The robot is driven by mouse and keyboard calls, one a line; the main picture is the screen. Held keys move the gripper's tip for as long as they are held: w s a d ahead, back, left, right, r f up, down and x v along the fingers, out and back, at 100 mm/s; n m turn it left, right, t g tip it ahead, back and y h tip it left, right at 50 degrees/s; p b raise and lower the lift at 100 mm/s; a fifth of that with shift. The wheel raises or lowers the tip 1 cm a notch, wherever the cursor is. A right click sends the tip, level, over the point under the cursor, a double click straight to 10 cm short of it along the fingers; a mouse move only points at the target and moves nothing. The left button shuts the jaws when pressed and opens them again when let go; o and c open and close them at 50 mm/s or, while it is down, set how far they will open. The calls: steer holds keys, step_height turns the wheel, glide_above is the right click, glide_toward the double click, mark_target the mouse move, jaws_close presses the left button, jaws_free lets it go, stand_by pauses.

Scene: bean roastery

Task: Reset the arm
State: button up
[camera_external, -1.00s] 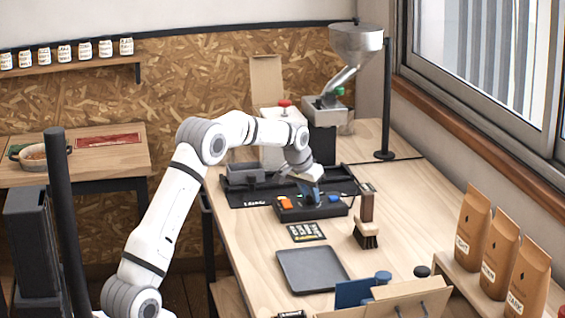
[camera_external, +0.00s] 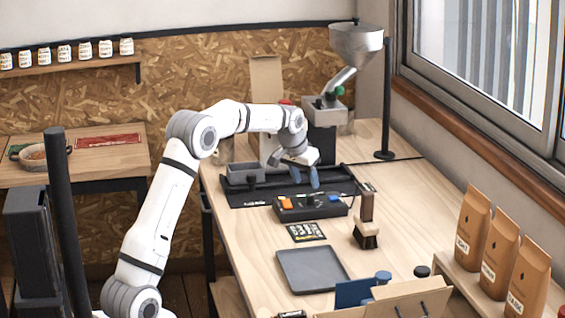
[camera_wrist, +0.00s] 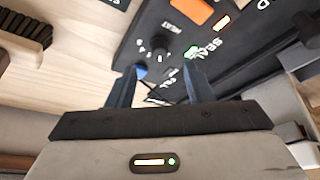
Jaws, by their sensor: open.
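My gripper (camera_external: 302,178) hangs from my white arm over the back part of the wooden bench, with its fingers pointing down. In the wrist view my gripper (camera_wrist: 160,85) has its two dark fingers apart with nothing held between them. Just in front of it in the external view is the black control box (camera_external: 289,213) with an orange button, a blue button and a small knob. In the wrist view the control box (camera_wrist: 215,60) shows a HEAT knob, an orange button and lit green and orange lights beyond the fingertips.
A black tray-like machine base (camera_external: 240,198) lies behind the control box. A brush (camera_external: 366,232), a small dark card (camera_external: 306,232) and a grey tray (camera_external: 312,270) lie in front. A metal hopper machine (camera_external: 356,50) stands at the back. Brown bags (camera_external: 473,222) line the right.

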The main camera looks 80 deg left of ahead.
steer(key=shift+v, duration=1)
steer(key=s+d+r+m+h+p, duration=0.1)
steer(key=s+d+r, duration=0.15)
steer(key=d, duration=0.75)
steer(key=s+d+r+m+p, duration=0.1)
steer(key=s+d+r+m, duration=0.15)
steer(key=d, duration=0.75)
steer(key=s+d+r+m+h+p, duration=0.1)
steer(key=s+d, duration=0.2)
steer(key=d, duration=0.6)
steer(key=s+d+f+m+g+p, duration=0.1)
steer(key=s+d+f+m+p, duration=0.1)
steer(key=s+d, duration=1.3)
steer(key=s+f+m, duration=0.1)
steer(key=s+f, duration=0.1)
steer(key=s, duration=0.2)
steer(key=shift+d+h+p, duration=0.3)
steer(key=shift+d+p, duration=0.05)
steer(key=shift+d, duration=0.05)
steer(key=shift+c, duration=0.6)
